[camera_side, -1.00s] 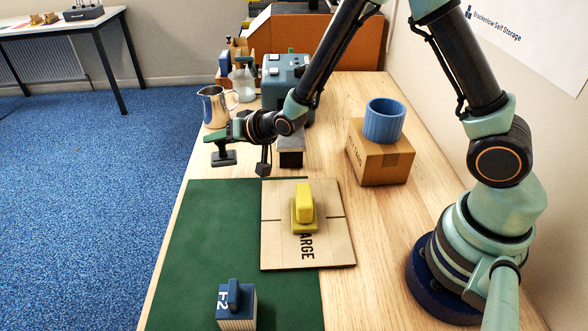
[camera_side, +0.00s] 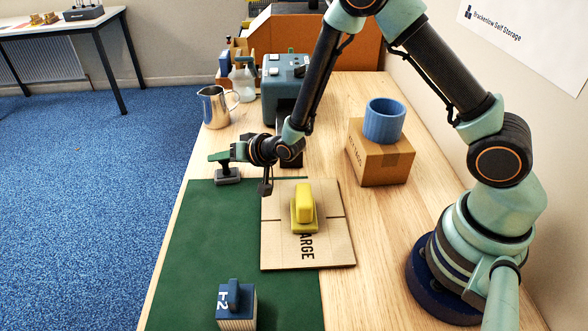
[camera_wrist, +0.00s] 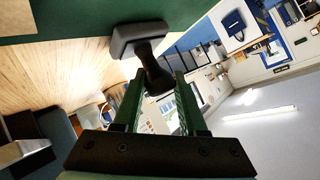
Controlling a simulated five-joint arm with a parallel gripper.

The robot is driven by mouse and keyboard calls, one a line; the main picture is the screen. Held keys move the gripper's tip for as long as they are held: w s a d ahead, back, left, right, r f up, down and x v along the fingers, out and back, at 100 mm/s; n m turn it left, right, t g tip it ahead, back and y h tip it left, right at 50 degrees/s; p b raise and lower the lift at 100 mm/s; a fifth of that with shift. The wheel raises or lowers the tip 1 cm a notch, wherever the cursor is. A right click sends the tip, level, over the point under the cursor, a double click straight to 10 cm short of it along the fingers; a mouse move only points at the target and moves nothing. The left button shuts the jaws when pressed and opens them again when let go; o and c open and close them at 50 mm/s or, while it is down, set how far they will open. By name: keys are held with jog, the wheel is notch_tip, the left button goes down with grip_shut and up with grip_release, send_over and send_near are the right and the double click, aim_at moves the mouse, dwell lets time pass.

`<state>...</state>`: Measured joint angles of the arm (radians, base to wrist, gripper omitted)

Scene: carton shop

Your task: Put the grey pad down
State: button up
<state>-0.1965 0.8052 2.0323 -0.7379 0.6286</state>
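The grey pad (camera_side: 228,176) is a dark flat block with a black upright handle. In the side view it is at the far edge of the green mat (camera_side: 200,240), close to the wooden bench top. I cannot tell whether its underside touches. My gripper (camera_side: 220,157) is just above it, shut on the handle. In the wrist view the pad (camera_wrist: 138,38) lies beyond the green fingers of my gripper (camera_wrist: 159,82), with its handle between their tips.
A yellow handled block (camera_side: 304,208) stands on a cardboard sheet (camera_side: 330,250). A blue-topped block (camera_side: 236,305) stands on the mat's near part. A metal jug (camera_side: 214,107) is behind my gripper. A carton (camera_side: 380,160) bears a blue cup (camera_side: 384,121). The mat's left part is clear.

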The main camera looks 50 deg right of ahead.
jog(key=o, duration=0.4)
jog(key=shift+r, duration=0.1)
jog(key=shift+r, duration=0.15)
jog(key=s+d+r+n+g, duration=0.1)
jog(key=s+d+r+g, duration=0.1)
jog(key=s+r, duration=0.5)
jog(key=s+d+r+n+g+h, duration=0.1)
jog(key=s+d+r+n+g, duration=0.1)
jog(key=s+d+r, duration=0.3)
jog(key=s+d+r+n+g+h, duration=0.1)
jog(key=s+d+r+n+g, duration=0.1)
jog(key=s+r, duration=0.7)
jog(key=shift+s+d, duration=0.25)
jog(key=shift+s, duration=0.35)
jog(key=shift+s+d, duration=0.3)
jog(key=shift+s, duration=0.3)
jog(key=shift+s+d, duration=0.25)
jog(key=shift+s, duration=0.35)
